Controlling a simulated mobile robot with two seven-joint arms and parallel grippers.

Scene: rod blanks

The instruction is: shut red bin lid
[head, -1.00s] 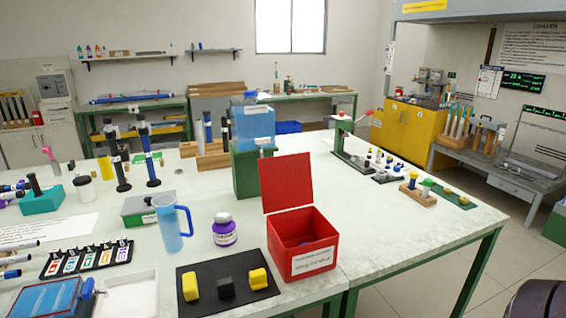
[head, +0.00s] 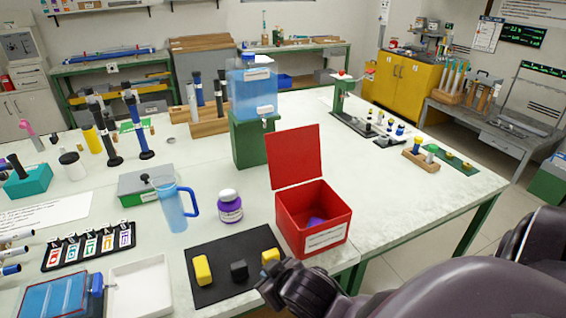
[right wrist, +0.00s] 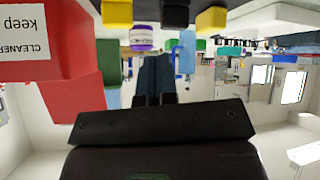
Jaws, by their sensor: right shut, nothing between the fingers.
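The red bin (head: 340,221) stands on the white table, right of centre in the head view. Its red lid (head: 295,157) is hinged at the back and stands up, open. A purple item (head: 316,221) lies inside. My right gripper (head: 267,281) is shut and empty, in front of the bin and to its left, close to the black mat. In the right wrist view, which is upside down, its fingers (right wrist: 155,78) are together, with the bin (right wrist: 65,45) and the lid (right wrist: 87,98) on the left. My left gripper is not in view.
A black mat (head: 215,288) with yellow and black blocks lies left of the bin. A purple-labelled jar (head: 230,207), a blue jug (head: 174,208) and a blue tank on a green stand (head: 250,140) are nearby.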

